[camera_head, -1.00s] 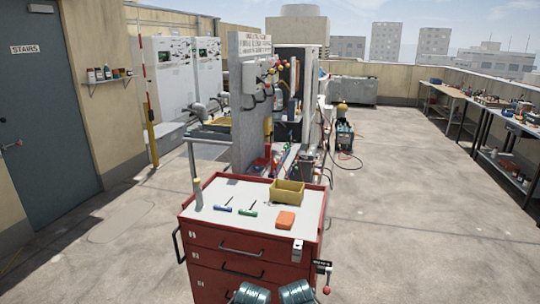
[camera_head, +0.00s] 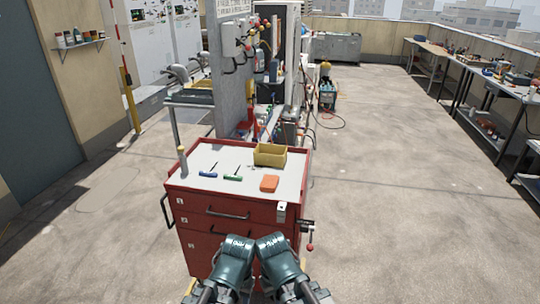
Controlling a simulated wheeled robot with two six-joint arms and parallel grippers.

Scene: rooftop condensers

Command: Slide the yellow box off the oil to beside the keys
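The yellow box (camera_head: 270,155) is an open-topped bin at the back right of the white top (camera_head: 222,160) of a red tool cart. What lies under or behind it is hidden, and I cannot make out any oil. Two small tools, one with a blue handle (camera_head: 208,174) and one with a green handle (camera_head: 233,178), lie left of the box; they may be the keys. My two dark teal arm parts show at the bottom, in front of the cart and apart from the box. No gripper fingers can be seen.
An orange block (camera_head: 270,184) lies in front of the yellow box. A post (camera_head: 182,160) stands at the cart top's left edge. A grey panel (camera_head: 228,75) rises behind the cart. A clamp with a red knob (camera_head: 309,246) juts from its right side.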

